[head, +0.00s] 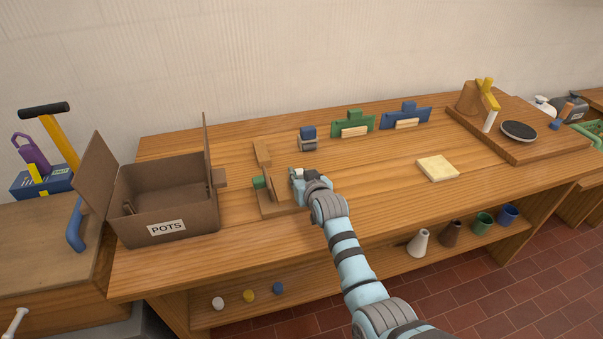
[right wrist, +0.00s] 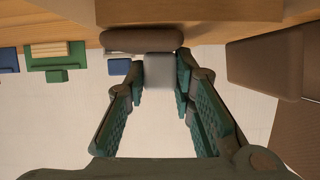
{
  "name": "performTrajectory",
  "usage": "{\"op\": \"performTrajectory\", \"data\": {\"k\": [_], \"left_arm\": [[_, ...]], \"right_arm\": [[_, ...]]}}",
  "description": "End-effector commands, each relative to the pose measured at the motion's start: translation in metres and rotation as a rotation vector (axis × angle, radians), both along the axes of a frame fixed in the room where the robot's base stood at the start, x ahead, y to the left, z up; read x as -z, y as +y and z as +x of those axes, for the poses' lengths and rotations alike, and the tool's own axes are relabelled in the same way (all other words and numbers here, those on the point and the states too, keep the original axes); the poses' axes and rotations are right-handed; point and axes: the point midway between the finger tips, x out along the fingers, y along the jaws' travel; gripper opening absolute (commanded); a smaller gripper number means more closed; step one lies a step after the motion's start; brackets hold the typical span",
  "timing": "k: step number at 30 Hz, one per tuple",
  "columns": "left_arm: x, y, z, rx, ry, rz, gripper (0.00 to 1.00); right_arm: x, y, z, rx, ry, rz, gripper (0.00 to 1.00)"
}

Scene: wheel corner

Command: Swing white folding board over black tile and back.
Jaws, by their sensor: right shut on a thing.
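My right gripper (head: 299,179) is over the middle of the bench, beside a small wooden stand (head: 281,209) with a green part (head: 259,182). In the right wrist view its fingers (right wrist: 162,70) are closed on a light grey block (right wrist: 159,72). A brown rounded bar (right wrist: 141,41) lies just beyond that block; I cannot tell whether they are joined. No white folding board or black tile can be clearly made out; the gripper and arm hide part of the stand. My left gripper is not in view.
An open cardboard box (head: 170,205) marked POTS stands at the left. A blue-topped block (head: 308,133) and green (head: 352,123) and blue (head: 404,114) holders stand behind. A pale square (head: 437,167) and a board with a black disc (head: 519,130) are to the right. The bench front is mostly clear.

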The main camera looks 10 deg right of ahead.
Motion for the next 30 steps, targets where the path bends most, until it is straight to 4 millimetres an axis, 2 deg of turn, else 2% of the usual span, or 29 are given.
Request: {"op": "performTrajectory", "data": {"k": [10,11,14,15,25,30], "left_arm": [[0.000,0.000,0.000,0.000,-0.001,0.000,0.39],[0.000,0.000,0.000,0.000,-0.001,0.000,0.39],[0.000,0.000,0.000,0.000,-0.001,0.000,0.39],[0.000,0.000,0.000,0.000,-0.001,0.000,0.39],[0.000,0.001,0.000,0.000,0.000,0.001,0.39],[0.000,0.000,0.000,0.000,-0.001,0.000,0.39]], "right_arm": [[0.001,0.000,0.000,0.000,0.002,-0.002,0.00],[0.001,0.000,0.000,0.000,0.002,-0.002,0.25],[0.001,0.000,0.000,0.000,0.002,-0.002,0.41],[0.001,0.000,0.000,0.000,0.001,-0.002,0.43],[0.000,0.000,-0.003,0.001,0.000,-0.001,0.43],[-0.011,-0.002,-0.027,0.001,-0.002,0.000,0.43]]}}
